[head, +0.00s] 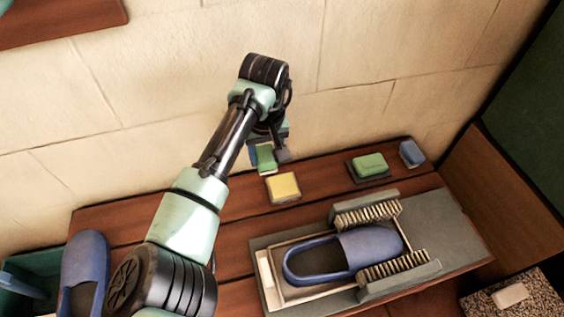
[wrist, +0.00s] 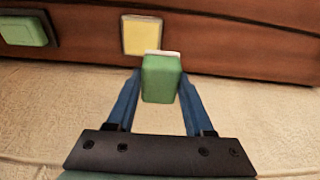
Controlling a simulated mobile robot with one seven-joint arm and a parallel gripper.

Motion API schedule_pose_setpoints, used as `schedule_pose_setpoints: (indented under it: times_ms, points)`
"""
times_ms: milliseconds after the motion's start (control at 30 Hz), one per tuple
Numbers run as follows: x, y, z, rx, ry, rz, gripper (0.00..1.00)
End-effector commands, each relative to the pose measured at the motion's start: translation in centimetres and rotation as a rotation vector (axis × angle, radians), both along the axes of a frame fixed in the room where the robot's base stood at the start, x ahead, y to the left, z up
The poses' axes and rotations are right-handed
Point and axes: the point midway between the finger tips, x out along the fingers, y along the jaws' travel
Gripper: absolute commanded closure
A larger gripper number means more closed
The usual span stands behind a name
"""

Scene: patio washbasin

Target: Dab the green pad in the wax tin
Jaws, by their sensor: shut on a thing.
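My gripper (head: 267,157) is shut on a green pad (head: 265,158), just above and behind the yellow tin in the head view. In the wrist view the held green pad (wrist: 161,80) sits between the two blue fingers (wrist: 160,92), with a pale strip along its far end. The wax tin appears to be the square tin with a yellow top and pale rim (head: 283,187) on the wooden shelf. It also shows in the wrist view (wrist: 142,36), beyond the pad. The pad looks apart from the tin.
A second green block (head: 369,162) on a dark base and a blue block (head: 411,153) stand right of the tin. A blue shoe (head: 355,252) lies between two brushes (head: 368,212) in front. Another blue shoe (head: 84,270) is at left. The stone wall (head: 400,50) rises behind.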

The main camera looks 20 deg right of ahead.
Motion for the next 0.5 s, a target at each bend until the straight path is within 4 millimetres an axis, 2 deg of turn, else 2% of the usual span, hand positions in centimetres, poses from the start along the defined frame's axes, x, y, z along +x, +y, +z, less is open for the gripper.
schedule_pose_setpoints:
  times_ms: [33,200,500]
  points:
    - [0.2,-1.3,-1.1,-0.002,0.006,-0.004,0.92]
    - [0.3,-3.5,-3.0,-0.002,0.003,-0.010,0.92]
    - [0.2,-4.0,-4.4,0.001,-0.003,-0.013,0.92]
